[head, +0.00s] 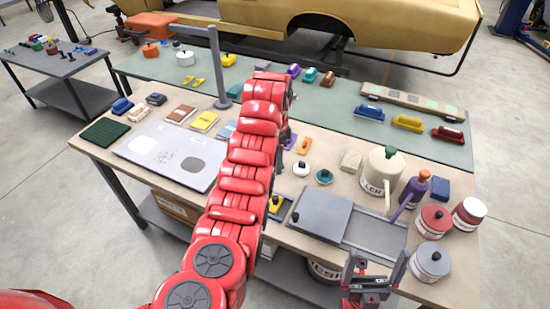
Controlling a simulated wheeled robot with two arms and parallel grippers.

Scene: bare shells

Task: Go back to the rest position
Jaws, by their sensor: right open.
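My right gripper (376,268) shows at the bottom right, in front of the table's near edge and just below the grey sliding-lid box. Its two fingers are spread apart and nothing shows between them. A large red arm of mine (245,165) comes in from the lower left and stretches up across the middle of the table. No fingers of my left gripper can be made out. The arm hides part of the table behind it.
Sanding blocks (409,123) lie on the green mat. A yellow car shell (400,25) stands behind. Floor is clear at right.

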